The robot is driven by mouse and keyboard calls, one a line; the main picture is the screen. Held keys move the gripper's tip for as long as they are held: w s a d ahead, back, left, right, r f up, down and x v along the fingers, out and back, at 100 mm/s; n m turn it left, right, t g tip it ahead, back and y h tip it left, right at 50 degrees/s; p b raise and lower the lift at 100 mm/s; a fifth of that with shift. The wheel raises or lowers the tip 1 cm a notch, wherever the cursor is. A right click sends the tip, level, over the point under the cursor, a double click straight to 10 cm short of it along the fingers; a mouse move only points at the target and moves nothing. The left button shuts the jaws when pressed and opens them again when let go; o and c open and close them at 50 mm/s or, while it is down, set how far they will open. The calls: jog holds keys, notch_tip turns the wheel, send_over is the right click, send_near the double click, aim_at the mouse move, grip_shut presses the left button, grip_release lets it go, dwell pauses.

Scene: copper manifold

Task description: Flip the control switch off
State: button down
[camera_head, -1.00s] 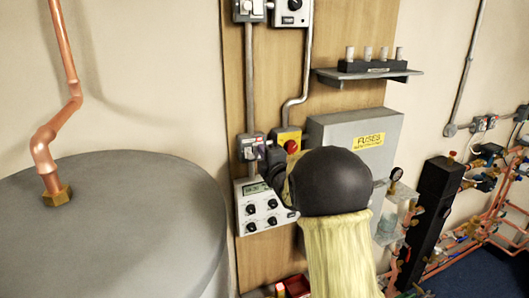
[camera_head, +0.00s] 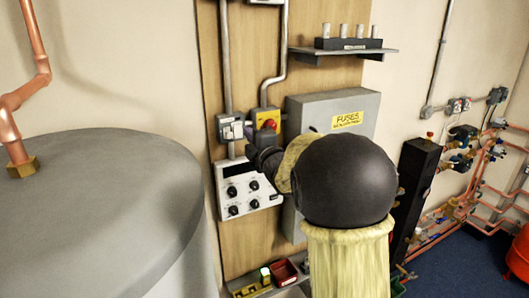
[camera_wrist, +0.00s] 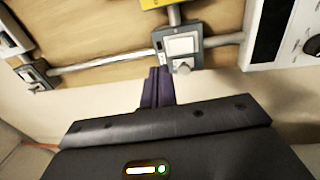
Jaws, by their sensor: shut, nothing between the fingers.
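The control switch is probably the grey box with a white switch plate (camera_head: 231,128) on the wooden board, left of a yellow box with a red knob. In the wrist view the switch box (camera_wrist: 181,44) shows a white plate and a small pale knob at its lower edge. My gripper (camera_head: 249,132) is at the right side of this box in the head view. In the wrist view its dark purple fingers (camera_wrist: 157,74) are together and empty, tips close to the box's edge. I cannot tell whether they touch it. My arm hides part of the board.
The yellow box with a red knob (camera_head: 268,122) is close by on the right. A white control panel (camera_head: 246,187) with several black knobs is below. A grey fuse box (camera_head: 354,110) is right. A large grey tank (camera_head: 95,190) stands left. A shelf (camera_head: 343,51) juts out above.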

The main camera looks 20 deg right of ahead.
jog(key=shift+r+b+v, duration=0.45)
jog(key=shift+b+v, duration=1.35)
jog(key=shift+v, duration=1.8)
jog(key=s+d+f+m+g+h+b, duration=0.1)
jog(key=s+f+m+g+h, duration=0.2)
jog(key=f+m, duration=0.45)
jog(key=s+f+m+g+h, duration=0.1)
jog(key=s+f+m+g, duration=0.25)
jog(key=f, duration=0.75)
jog(key=s+a+f+m+g, duration=0.3)
jog(key=s+f+m+g, duration=0.6)
jog(key=s+f, duration=0.5)
jog(key=s+g, duration=0.1)
jog(key=s, duration=0.3)
jog(key=shift+s+a+f+b, duration=0.2)
jog(key=shift+s+a+b, duration=0.05)
jog(key=shift+b, duration=0.15)
